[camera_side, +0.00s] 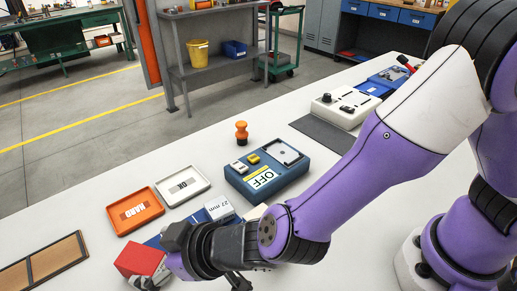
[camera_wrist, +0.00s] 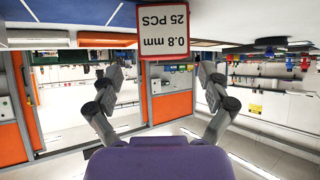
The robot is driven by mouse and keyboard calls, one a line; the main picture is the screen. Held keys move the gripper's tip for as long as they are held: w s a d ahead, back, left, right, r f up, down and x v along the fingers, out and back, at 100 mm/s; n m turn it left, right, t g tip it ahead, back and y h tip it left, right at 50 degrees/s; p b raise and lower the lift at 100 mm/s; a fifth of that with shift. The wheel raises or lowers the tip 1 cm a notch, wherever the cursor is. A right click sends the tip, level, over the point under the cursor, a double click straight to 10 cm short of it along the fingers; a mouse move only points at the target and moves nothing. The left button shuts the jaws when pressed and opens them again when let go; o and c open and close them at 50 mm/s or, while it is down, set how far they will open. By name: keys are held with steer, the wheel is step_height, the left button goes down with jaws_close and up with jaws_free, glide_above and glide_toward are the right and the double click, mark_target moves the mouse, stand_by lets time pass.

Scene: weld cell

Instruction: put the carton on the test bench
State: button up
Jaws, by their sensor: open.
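The carton (camera_side: 141,258) is a red box with a pale side, low in the side view, left of my gripper. In the wrist view the carton (camera_wrist: 165,33) shows a red-edged white label reading "0.8 mm 25 PCS", upside down. My gripper (camera_wrist: 162,74) is open, with its fingers apart on either side of the carton's line and no visible contact. In the side view my wrist hides part of the work area. A blue unit (camera_side: 268,168) with an "OFF" panel and yellow button stands right of centre; I cannot tell if it is the test bench.
An orange "HARD" tray (camera_side: 118,222) and a white "OK" tray (camera_side: 164,195) lie behind the carton. A box marked "37 mm" (camera_side: 219,209) stands near my wrist. An orange knobbed piece (camera_side: 241,132) and a cream device (camera_side: 338,111) stand farther back. A brown divided tray (camera_side: 28,272) lies left.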

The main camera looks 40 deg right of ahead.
mark_target(148, 260)
steer(key=x, duration=0.3)
steer(key=shift+a+f, duration=0.25)
steer(key=shift+f, duration=0.25)
steer(key=shift+w+a+f, duration=0.25)
steer(key=shift+w, duration=0.15)
steer(key=c, duration=1.3)
